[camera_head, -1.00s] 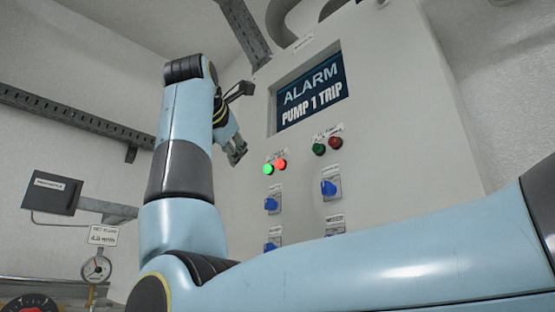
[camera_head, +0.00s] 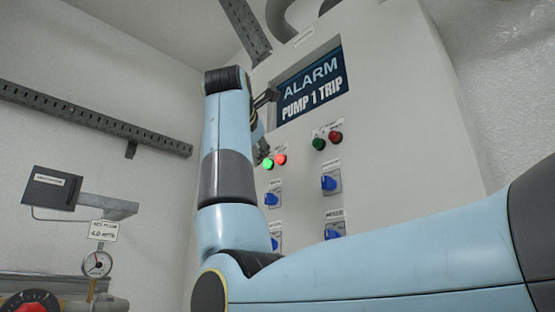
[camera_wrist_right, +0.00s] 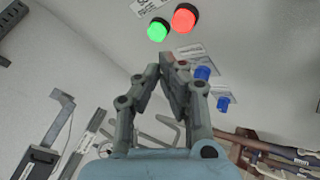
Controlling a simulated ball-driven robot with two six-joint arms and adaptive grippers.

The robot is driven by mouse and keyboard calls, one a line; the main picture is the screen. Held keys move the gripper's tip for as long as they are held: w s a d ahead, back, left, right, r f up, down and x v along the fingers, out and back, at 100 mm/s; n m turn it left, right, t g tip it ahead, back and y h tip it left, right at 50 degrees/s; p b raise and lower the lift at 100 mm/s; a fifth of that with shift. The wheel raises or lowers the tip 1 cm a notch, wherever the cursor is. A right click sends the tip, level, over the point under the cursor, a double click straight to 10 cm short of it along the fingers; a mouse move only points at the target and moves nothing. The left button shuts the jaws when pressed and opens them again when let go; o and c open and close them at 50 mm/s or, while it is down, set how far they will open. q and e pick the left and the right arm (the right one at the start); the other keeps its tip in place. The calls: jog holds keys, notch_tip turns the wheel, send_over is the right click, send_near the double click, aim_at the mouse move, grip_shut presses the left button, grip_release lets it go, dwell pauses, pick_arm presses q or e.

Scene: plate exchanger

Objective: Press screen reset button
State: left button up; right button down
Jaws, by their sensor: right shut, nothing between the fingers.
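The screen (camera_head: 312,86) on the grey cabinet reads "ALARM PUMP 1 TRIP". Below it are a lit green light (camera_head: 268,164) and a lit red light (camera_head: 281,160), with a dark green one (camera_head: 319,144) and a dark red one (camera_head: 336,137) to their right. I cannot tell which piece is the reset button; the small labels are unreadable. My right gripper (camera_head: 262,153) is shut and empty, just left of the lit pair and partly hidden by my arm. In the right wrist view its fingertips (camera_wrist_right: 167,64) lie below the green light (camera_wrist_right: 157,30) and red light (camera_wrist_right: 184,18). My left gripper is not in view.
Blue knobs (camera_head: 330,183) sit lower on the cabinet face (camera_head: 410,130). A gauge (camera_head: 97,263) and a dark box (camera_head: 52,188) are at the left. A slotted rail (camera_head: 70,115) runs along the left wall. My blue arm covers the lower right.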

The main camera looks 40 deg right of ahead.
jog(key=shift+d, duration=1.2)
jog(key=shift+d, duration=0.1)
dwell(0.5)
jog(key=shift+w+d, duration=0.1)
jog(key=shift+d, duration=0.2)
jog(key=shift+d, duration=0.4)
dwell(0.7)
jog(key=shift+a, duration=0.85)
jog(key=shift+s+a, duration=0.15)
jog(key=shift+a, duration=1.1)
jog(key=shift+s+a, duration=0.1)
jog(key=shift+a, duration=1.15)
jog(key=shift+d, duration=0.1)
